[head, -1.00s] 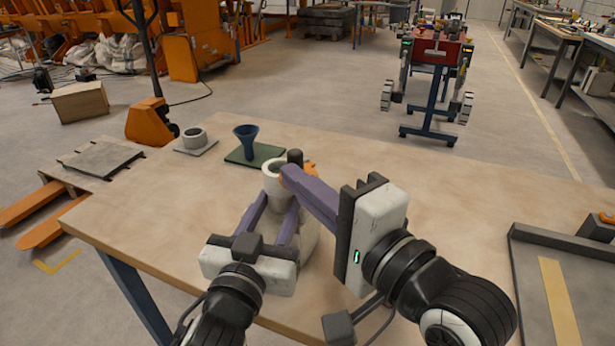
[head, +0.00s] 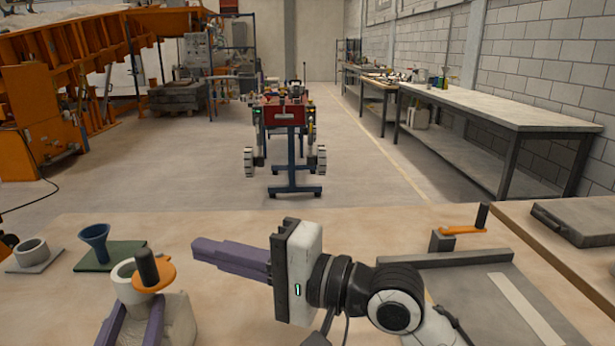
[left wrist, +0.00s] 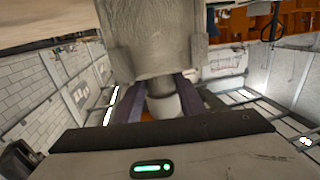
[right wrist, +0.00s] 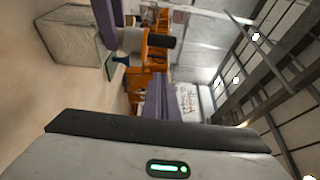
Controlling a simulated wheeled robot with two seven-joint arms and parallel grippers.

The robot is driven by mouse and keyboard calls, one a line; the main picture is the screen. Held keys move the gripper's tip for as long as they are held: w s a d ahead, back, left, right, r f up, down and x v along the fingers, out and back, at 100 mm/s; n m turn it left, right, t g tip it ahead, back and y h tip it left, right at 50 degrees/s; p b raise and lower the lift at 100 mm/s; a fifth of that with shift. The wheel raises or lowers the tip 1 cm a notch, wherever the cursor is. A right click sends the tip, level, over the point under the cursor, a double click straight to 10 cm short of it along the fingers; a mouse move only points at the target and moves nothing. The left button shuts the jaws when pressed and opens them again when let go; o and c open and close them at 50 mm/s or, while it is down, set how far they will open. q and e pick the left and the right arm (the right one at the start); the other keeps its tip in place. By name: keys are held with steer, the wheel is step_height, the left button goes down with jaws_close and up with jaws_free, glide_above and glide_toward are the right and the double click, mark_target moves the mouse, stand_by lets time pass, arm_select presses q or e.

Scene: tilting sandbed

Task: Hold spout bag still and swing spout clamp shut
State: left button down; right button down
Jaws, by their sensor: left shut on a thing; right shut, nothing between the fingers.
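The pale spout bag (head: 180,322) stands at the table's front edge, its white spout ring (head: 124,274) on top. My left gripper (head: 138,304) is shut on the bag, one purple finger on each side below the ring. The left wrist view also shows the bag (left wrist: 155,40) and spout (left wrist: 163,104) between the fingers. The orange spout clamp (head: 158,278), with an upright black knob (head: 147,265), overlaps the ring's right side; part of the opening still shows. My right gripper (head: 198,248) is shut and empty, to the right of the knob and apart from it.
A blue funnel (head: 95,240) on a green plate and a grey ring on a plate (head: 32,253) stand behind left. A grey tray (head: 470,258) lies at right, near another orange lever with a black knob (head: 463,229). The middle tabletop is clear behind my right gripper.

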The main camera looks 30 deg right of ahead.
steer(key=w+d+n+g+y, duration=0.2)
steer(key=w+g, duration=0.1)
steer(key=w, duration=0.3)
steer(key=w+d+n+g+y, duration=0.2)
steer(key=w+d+n+g, duration=0.1)
steer(key=w, duration=0.3)
steer(key=s+d+r+m+t+h, duration=0.1)
steer(key=d+r+t, duration=0.1)
steer(key=d, duration=1.2)
steer(key=shift+r+m+t+h, duration=0.3)
steer(key=shift+r, duration=0.45)
steer(key=shift+s+f, duration=0.1)
steer(key=shift+s, duration=0.05)
